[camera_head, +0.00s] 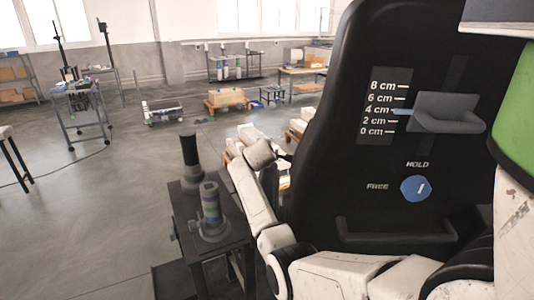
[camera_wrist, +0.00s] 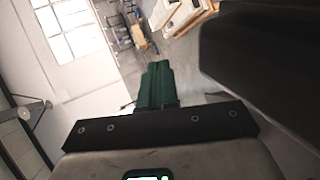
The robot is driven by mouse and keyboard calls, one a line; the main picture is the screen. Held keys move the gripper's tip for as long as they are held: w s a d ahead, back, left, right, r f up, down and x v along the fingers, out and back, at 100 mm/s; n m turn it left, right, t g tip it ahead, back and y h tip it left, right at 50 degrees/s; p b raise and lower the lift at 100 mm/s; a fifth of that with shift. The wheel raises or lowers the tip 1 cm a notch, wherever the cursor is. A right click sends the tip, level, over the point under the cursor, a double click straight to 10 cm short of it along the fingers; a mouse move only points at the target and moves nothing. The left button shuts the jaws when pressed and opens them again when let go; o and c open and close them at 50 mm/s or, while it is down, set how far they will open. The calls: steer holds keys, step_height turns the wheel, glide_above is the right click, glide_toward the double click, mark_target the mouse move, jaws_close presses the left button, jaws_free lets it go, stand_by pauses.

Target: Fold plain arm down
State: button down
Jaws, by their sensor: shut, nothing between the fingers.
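On the small dark table (camera_head: 190,220) at the left of the black panel (camera_head: 330,110) stand two upright columns. The rear column (camera_head: 190,152) is plain and black. I cannot make out a separate fold-down arm on either. My white arm reaches up beside the table in the head view, and its end is partly hidden by the panel's edge. In the wrist view my gripper (camera_wrist: 157,80) shows green fingers shut together with nothing between them. Neither column is clear in that view.
The panel carries a 0 to 8 cm scale (camera_head: 385,106), a blue pointer (camera_head: 402,112) near 4 cm, a grey carriage (camera_head: 447,112), a blue HOLD/FREE knob (camera_head: 416,189) and a low bar (camera_head: 398,229). Open floor (camera_head: 100,215) lies left of the table.

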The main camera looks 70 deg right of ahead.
step_height(320, 180, up, 12)
steer(key=b, duration=0.1)
steer(key=shift+f, duration=0.1)
stand_by(0.4)
